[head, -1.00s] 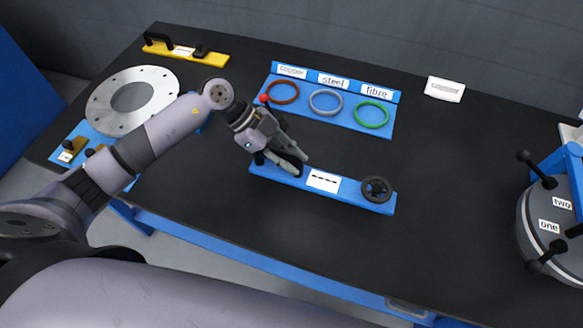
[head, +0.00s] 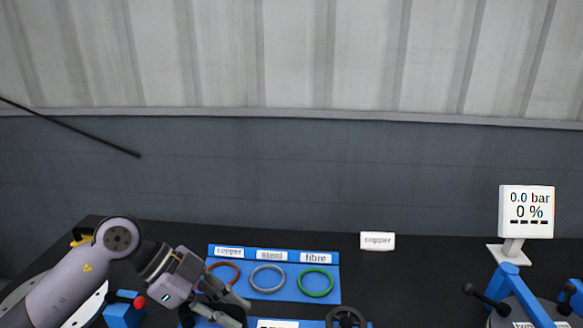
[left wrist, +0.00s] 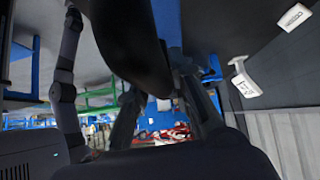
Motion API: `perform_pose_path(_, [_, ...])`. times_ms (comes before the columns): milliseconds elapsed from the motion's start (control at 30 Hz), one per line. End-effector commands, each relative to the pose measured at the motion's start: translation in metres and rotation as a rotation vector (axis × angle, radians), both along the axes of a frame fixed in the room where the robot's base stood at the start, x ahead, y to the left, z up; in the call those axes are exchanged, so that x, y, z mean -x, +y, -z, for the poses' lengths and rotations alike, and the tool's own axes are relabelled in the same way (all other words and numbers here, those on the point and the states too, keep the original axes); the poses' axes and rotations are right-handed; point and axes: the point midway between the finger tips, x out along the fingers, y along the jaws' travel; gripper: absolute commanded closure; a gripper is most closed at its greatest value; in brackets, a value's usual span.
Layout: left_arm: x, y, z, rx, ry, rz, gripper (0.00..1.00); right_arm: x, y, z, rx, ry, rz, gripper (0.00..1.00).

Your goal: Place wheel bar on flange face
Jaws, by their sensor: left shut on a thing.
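My left gripper (head: 241,312) is low in the head view, over the left part of a blue bar (head: 310,323) with a white label. A black handwheel (head: 346,318) stands at that bar's right end. The gripper is shut on a dark thing; in the left wrist view a large dark curved shape (left wrist: 130,45) fills the space by the fingers. I cannot tell whether it is the wheel bar. A pale flanged disc (head: 88,310) is partly hidden behind my left arm. A grey shell (head: 512,318) is cut off at lower right. My right gripper is not in view.
A blue rack (head: 325,262) holds copper, steel and fibre rings behind the gripper. A white "copper" card (head: 377,241) lies to its right. A gauge display (head: 526,212) reads 0.0 bar and 0 %. Black table (head: 420,285) is clear between the rack and the shell.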

Motion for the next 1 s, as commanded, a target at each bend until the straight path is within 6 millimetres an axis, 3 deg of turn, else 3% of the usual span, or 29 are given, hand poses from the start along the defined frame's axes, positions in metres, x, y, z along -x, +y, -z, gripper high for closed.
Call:
perform_pose_path(267, [0.019, 0.011, 0.016, 0.011, 0.004, -0.222, 1.00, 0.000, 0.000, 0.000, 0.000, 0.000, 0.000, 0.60])
perform_pose_path(600, [0.035, 0.049, 0.025, 0.008, 0.000, -0.557, 1.00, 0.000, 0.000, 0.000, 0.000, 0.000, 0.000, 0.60])
perform_pose_path(1000, [0.037, 0.058, 0.025, 0.011, -0.007, -0.631, 1.00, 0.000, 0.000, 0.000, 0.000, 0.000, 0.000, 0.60])
